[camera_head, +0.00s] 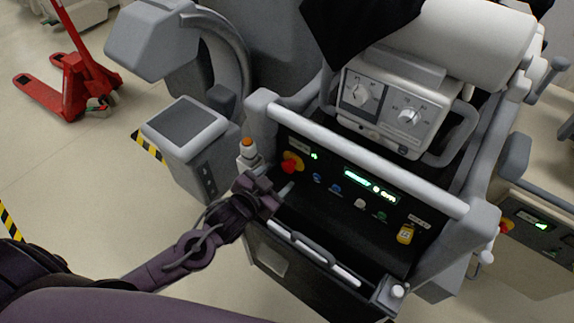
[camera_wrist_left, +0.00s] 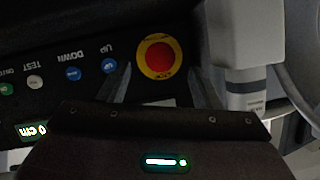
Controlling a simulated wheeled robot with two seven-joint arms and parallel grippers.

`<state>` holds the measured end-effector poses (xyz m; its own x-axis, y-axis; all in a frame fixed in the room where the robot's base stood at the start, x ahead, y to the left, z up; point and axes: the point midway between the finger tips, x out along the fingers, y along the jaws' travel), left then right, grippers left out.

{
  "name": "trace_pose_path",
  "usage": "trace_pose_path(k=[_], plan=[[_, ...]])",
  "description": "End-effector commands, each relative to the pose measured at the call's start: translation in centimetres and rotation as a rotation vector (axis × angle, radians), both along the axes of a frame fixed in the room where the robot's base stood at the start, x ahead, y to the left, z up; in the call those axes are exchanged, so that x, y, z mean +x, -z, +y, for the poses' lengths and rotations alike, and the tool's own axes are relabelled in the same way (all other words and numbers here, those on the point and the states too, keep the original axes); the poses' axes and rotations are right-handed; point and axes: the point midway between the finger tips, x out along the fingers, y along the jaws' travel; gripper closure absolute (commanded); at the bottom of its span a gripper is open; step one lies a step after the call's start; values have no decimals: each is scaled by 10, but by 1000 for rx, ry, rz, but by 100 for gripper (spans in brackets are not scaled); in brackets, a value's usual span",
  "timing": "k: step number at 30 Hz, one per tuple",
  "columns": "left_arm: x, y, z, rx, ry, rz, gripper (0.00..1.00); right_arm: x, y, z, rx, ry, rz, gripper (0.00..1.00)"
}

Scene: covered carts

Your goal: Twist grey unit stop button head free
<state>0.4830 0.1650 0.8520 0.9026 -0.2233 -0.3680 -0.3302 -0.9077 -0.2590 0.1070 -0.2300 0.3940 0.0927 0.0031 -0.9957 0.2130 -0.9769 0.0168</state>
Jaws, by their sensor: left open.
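The stop button head (camera_head: 291,162) is red on a yellow ring, at the left end of the black panel on the grey unit (camera_head: 262,108). The wrist view shows the red stop button head (camera_wrist_left: 157,56) whole. My left gripper (camera_head: 279,188) is just below and in front of the button in the head view. In the wrist view its fingers (camera_wrist_left: 160,84) are spread and empty, pointing toward either side of the button. I see no contact with it. My right gripper is not in view.
A white rail (camera_head: 370,160) crosses above the panel. Another unit (camera_head: 540,240) with a red button stands right.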

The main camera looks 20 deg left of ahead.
Motion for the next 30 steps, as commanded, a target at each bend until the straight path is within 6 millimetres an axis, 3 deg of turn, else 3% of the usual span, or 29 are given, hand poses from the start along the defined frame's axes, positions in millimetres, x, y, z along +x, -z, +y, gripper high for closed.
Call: trace_pose_path(k=[3, 9, 20, 30], plan=[[20, 6, -4, 0, -3, -3, 42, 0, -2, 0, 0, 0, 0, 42], [41, 16, -10, -1, -2, -1, 42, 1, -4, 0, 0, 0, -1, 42], [46, 19, -11, 0, -1, 0, 42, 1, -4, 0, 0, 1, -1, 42], [46, 19, -11, 0, -1, 0, 85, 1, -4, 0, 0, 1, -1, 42]])
